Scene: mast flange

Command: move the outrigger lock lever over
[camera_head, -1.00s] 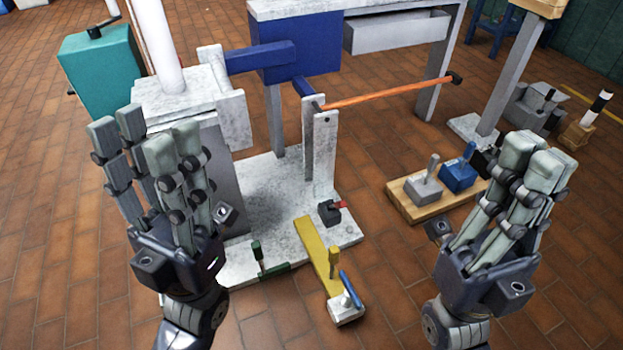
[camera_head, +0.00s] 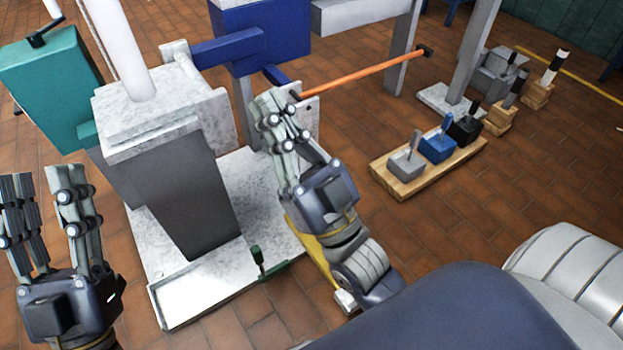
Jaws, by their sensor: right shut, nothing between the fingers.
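A yellow beam (camera_head: 310,250) sticks out from the front of the pale base plate (camera_head: 190,300). My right arm covers most of it, including the yellow and blue levers near its outer end. Only a bit of the pale end block (camera_head: 345,301) shows. No label shows which of these is the outrigger lock lever. My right gripper (camera_head: 268,107) is shut and empty, in front of the pale upright bracket. My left gripper (camera_head: 42,180) is open at the lower left, left of the base plate, touching nothing.
An orange bar (camera_head: 360,77) reaches right from the bracket (camera_head: 308,118). A grey column block (camera_head: 185,190) stands on the plate. A wooden board (camera_head: 430,165) with several small levers lies at right. A teal cabinet (camera_head: 45,75) stands at left. Open tiled floor lies between.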

